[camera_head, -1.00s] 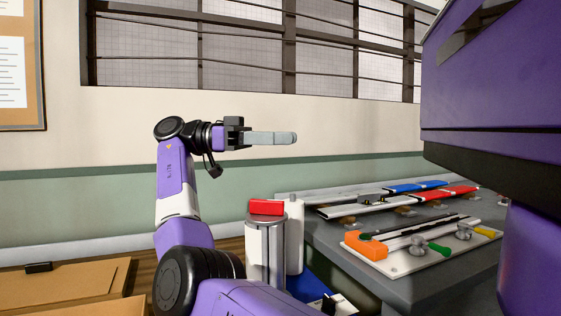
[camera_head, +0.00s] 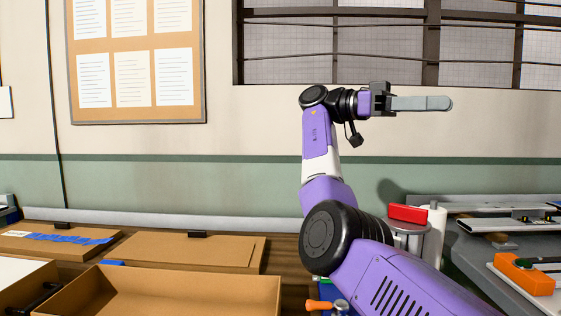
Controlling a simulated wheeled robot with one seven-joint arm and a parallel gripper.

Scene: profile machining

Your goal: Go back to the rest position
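My arm (camera_head: 322,150) stands raised, with its forearm upright and its wrist bent to point right. My gripper (camera_head: 448,104) is held level in the air in front of the wall, clear of the bench. Its fingers show edge-on as one grey bar, so I cannot tell whether they are apart or together. I see no object in it.
A grey bench (camera_head: 475,260) at right carries profiles and an orange clamp (camera_head: 523,274). A red block (camera_head: 408,213) sits on a metal stand beside my arm. Cardboard boxes (camera_head: 190,288) fill the lower left. A notice board (camera_head: 187,112) hangs on the wall.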

